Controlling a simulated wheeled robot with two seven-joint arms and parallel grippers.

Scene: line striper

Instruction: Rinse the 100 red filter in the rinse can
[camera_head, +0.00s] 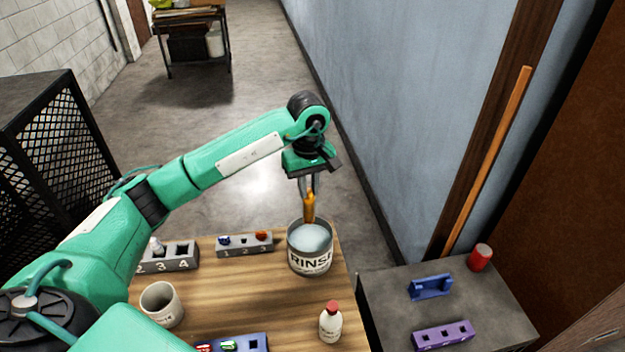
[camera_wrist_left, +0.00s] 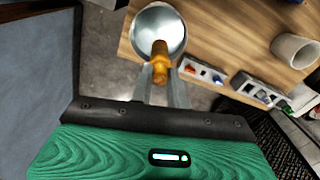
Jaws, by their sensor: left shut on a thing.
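The rinse can (camera_head: 310,260), a grey tin lettered "RINSE" with pale liquid inside, stands near the back right of the wooden table. My left gripper (camera_head: 310,182) is above its far rim, pointing down, shut on a slim orange-yellow piece (camera_head: 309,205). The piece's lower end is over or just inside the can's mouth; I cannot tell whether it touches the liquid. In the left wrist view the piece (camera_wrist_left: 159,62) overlaps the near part of the can's opening (camera_wrist_left: 158,30). I cannot read any number on it, and it looks orange rather than red.
A grey rack (camera_head: 245,247) marked with numbers holds small coloured pieces left of the can. Another grey rack (camera_head: 180,262), a beige cup (camera_head: 161,304), a red-capped bottle (camera_head: 330,325) and a blue rack (camera_head: 257,343) share the table. A grey side table (camera_head: 385,300) stands at right.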

